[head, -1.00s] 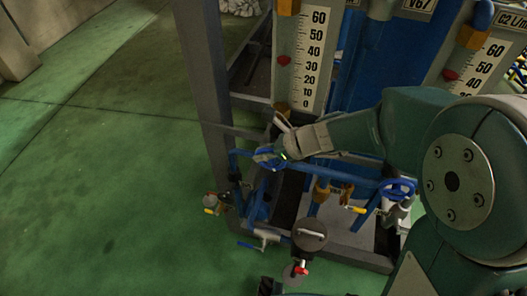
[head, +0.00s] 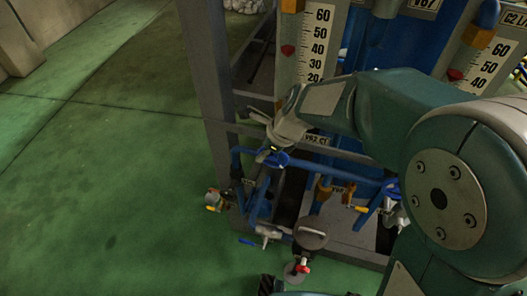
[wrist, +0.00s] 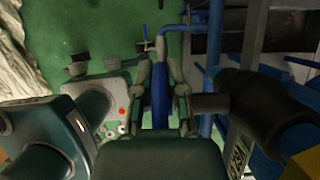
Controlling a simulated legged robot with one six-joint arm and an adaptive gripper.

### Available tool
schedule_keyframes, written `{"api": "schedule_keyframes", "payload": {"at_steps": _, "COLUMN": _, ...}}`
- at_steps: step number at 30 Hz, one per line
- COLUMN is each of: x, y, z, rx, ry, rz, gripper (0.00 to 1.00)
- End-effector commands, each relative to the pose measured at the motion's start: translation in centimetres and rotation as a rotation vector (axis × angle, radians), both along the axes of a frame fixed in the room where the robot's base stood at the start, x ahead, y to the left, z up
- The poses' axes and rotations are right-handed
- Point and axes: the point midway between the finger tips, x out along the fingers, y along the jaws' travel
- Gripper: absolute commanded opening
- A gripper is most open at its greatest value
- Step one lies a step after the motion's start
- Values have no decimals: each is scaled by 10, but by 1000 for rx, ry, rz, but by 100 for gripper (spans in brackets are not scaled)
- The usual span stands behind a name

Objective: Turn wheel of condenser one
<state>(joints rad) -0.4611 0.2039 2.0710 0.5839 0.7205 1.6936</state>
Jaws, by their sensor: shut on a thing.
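The blue hand wheel (head: 277,160) of the condenser sits on a blue pipe near the left end of the rig, in the head view. My gripper (head: 270,150) reaches down to it from above and is shut on its rim. In the wrist view the wheel (wrist: 159,98) shows edge-on as a blue band between the two fingers of my gripper (wrist: 160,105). The fingers hide part of the rim. A label reading "VR2 C1" (head: 318,139) is just right of the wheel.
A second blue wheel (head: 392,189) is partly hidden behind my arm. A grey frame post (head: 208,80) stands left of the wheel. Small valves with yellow (head: 211,208) and red (head: 303,268) handles are below. Green floor (head: 100,180) is open at left.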

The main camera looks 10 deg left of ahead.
Motion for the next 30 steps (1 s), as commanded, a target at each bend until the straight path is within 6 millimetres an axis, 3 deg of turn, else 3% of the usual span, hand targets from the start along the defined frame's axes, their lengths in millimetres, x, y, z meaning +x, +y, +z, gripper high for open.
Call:
{"api": "schedule_keyframes", "payload": {"at_steps": 9, "x": 3, "y": 2, "z": 3, "rx": 5, "ry": -11, "rz": -4, "gripper": 0}}
{"api": "schedule_keyframes", "payload": {"at_steps": 10, "x": 3, "y": 2, "z": 3, "rx": 5, "ry": -11, "rz": -4, "gripper": 26}}
{"api": "schedule_keyframes", "payload": {"at_steps": 12, "x": 3, "y": 1, "z": 3, "rx": 4, "ry": -10, "rz": -3, "gripper": 51}}
{"api": "schedule_keyframes", "payload": {"at_steps": 23, "x": 1, "y": -1, "z": 2, "rx": 2, "ry": -4, "rz": -1, "gripper": 51}}
{"api": "schedule_keyframes", "payload": {"at_steps": 30, "x": 1, "y": -13, "z": 31, "rx": 3, "ry": -8, "rz": -2, "gripper": 51}}
